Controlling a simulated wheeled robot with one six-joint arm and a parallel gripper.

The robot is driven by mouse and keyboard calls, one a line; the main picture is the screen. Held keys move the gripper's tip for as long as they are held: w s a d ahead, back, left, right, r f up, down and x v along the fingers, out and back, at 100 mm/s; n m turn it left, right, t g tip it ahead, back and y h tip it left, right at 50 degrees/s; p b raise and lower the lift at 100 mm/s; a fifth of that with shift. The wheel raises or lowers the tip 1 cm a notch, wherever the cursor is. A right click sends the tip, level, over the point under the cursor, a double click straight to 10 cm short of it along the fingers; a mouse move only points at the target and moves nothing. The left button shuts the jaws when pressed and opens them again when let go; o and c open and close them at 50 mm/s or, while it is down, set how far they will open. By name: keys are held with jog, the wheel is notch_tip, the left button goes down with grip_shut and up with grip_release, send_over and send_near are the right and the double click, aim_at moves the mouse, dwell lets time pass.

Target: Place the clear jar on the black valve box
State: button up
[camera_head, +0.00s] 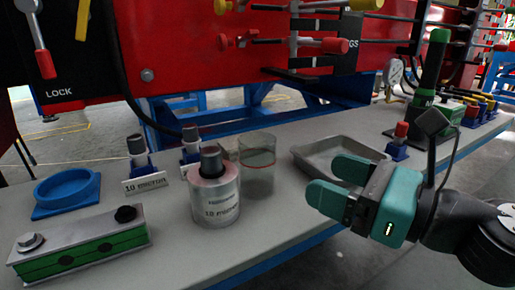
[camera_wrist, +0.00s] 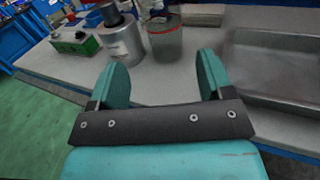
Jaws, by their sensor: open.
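The clear jar (camera_head: 258,168) is a see-through cylinder standing upright on the grey bench, partly hidden behind a silver canister (camera_head: 214,203). It also shows in the wrist view (camera_wrist: 166,42), beyond my fingers and just right of the canister. My gripper (camera_head: 335,183) is open and empty, to the right of the jar and apart from it. In the wrist view my gripper (camera_wrist: 163,68) has its two teal fingers spread wide. I cannot make out for sure which thing is the black valve box.
A grey metal tray (camera_head: 310,156) lies behind my gripper. A green clamp block (camera_head: 85,252) and a blue ring dish (camera_head: 66,203) stand at left. A red-topped valve (camera_head: 398,142) and green equipment (camera_head: 437,55) stand at right. A red panel (camera_head: 200,50) overhangs the bench's back.

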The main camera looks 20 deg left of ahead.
aim_at(272, 155)
jog(key=p+x, duration=0.6)
jog(key=x, duration=0.1)
jog(key=shift+r, duration=0.15)
jog(key=shift+w+a+p, duration=0.1)
jog(key=shift+a+p, duration=0.25)
jog(key=shift+a, duration=0.15)
jog(key=shift+w+a+p, duration=0.2)
jog(key=shift+a+p, duration=0.2)
jog(key=shift+p, duration=0.25)
jog(key=shift+f+p+x, duration=0.1)
jog(key=shift+p+x, duration=0.55)
jog(key=shift+x, duration=0.45)
jog(key=shift+f+p+x, duration=0.15)
jog(key=shift+p+x, duration=0.5)
jog(key=shift+x, duration=0.45)
jog(key=shift+w, duration=0.15)
jog(key=c, duration=0.8)
jog(key=shift+r, duration=0.1)
